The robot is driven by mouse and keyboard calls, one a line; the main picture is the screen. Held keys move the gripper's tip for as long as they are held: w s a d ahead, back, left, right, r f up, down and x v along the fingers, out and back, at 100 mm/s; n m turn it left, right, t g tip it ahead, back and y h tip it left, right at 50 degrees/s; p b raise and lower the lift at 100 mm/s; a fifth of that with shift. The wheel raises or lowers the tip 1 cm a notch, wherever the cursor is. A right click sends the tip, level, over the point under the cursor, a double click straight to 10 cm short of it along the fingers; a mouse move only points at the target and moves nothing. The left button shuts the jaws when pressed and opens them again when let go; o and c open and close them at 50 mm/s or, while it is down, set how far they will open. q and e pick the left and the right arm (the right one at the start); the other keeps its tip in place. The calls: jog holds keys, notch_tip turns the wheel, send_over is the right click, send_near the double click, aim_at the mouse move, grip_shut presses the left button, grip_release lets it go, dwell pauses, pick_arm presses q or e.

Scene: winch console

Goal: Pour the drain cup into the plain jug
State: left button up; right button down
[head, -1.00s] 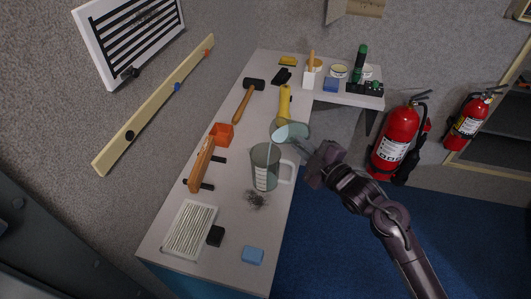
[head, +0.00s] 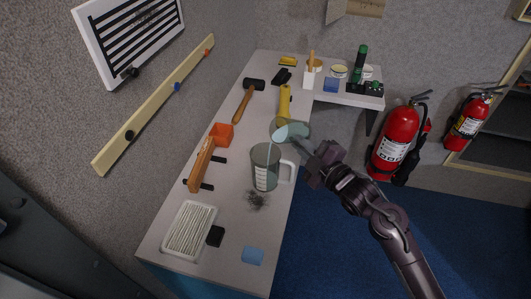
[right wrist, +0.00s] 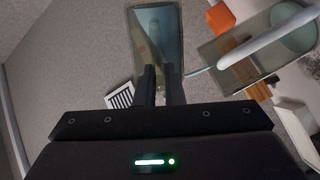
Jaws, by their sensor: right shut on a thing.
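The drain cup (head: 297,128) is clear with pale liquid in it and is tipped over the jug's rim. My right gripper (head: 312,148) is shut on the cup and holds it above and to the right of the jug. A thin pale stream runs from the cup's lip down into the clear jug (head: 263,173), which stands upright on the bench with its handle on the right. The right wrist view shows the cup (right wrist: 157,25) between the fingers (right wrist: 160,85), with the jug (right wrist: 225,48) beside it. My left gripper is not in view.
A dark speckled patch (head: 257,201) lies in front of the jug.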

jog(key=shift+r, duration=0.15)
dwell(0.6)
jog(key=shift+s+a+f+n+t+b, duration=0.15)
jog(key=shift+f+n+t+b, duration=0.35)
jog(key=shift+n+b, duration=0.5)
dwell(1.8)
jog(key=shift+s+a+r+n+b, duration=0.4)
jog(key=shift+a+n+b, duration=0.2)
jog(key=shift+n+b, duration=0.2)
dwell(1.9)
jog(key=shift+s+a+r+n+y+b, duration=0.1)
jog(key=shift+s+a+n+y+b, duration=0.15)
jog(key=shift+n+b, duration=0.3)
dwell(1.2)
